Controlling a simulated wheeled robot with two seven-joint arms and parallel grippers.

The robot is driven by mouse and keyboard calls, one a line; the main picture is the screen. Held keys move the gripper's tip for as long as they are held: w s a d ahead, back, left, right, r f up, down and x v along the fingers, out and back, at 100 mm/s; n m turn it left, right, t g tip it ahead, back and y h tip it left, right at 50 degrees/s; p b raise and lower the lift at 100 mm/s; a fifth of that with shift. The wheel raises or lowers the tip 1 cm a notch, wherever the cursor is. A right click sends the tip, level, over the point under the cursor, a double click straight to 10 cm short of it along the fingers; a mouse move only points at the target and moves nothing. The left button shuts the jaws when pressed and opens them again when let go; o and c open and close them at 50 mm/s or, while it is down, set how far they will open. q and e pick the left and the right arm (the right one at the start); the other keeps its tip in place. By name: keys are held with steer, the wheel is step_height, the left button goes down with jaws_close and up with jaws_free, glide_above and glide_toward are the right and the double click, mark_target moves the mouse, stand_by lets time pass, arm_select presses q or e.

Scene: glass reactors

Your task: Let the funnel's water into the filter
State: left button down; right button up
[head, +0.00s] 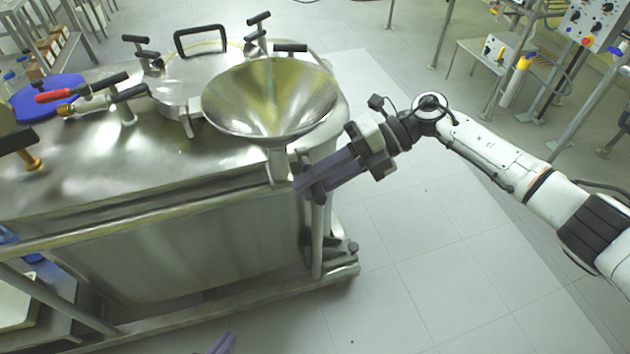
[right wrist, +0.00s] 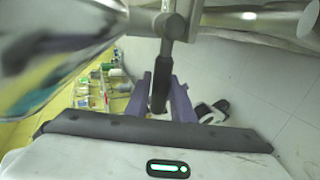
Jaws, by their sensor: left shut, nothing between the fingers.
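The steel funnel (head: 268,100) stands on its stem at the right end of the steel filter vessel (head: 150,165). Its wide bowl faces up, and the water in it cannot be made out. In the right wrist view the dark valve lever (right wrist: 160,90) under the funnel points towards the camera. My right gripper (head: 303,180) is beside the funnel stem. In the right wrist view its purple fingers (right wrist: 160,92) stand apart, with the lever between them and no clear grip on it. My left gripper (head: 224,344) is shut and empty at the bottom edge, in front of the vessel.
A round lid (head: 195,82) with clamps and black handles sits behind the funnel. The tiled floor (head: 430,260) right of the vessel is clear.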

steer(key=o, duration=0.3)
steer(key=shift+d, duration=0.1)
steer(key=b+v, duration=0.2)
steer(key=v, duration=0.8)
steer(key=shift+r, duration=0.1)
